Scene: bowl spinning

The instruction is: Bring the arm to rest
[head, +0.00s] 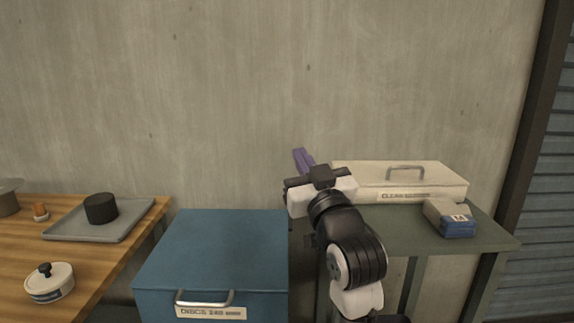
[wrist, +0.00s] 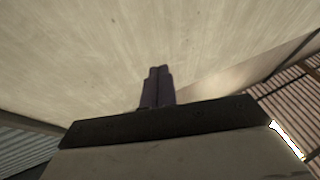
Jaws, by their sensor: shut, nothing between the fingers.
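My gripper (head: 303,160) is in the middle of the head view, at the end of my raised arm. Its purple fingers point up and toward the back wall, left of the cream box. In the wrist view the fingers (wrist: 157,88) are together, with nothing between them. The wall fills most of that view beyond them. My gripper appears apart from the things on the tables.
A blue chest (head: 215,245) stands left of my arm. A cream box (head: 440,178) and a small blue-and-beige block (head: 450,218) are on the green table (head: 400,240). A wooden table (head: 105,263) at left holds a grey tray (head: 75,232), a black cylinder (head: 101,208) and a white lidded pot (head: 50,284).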

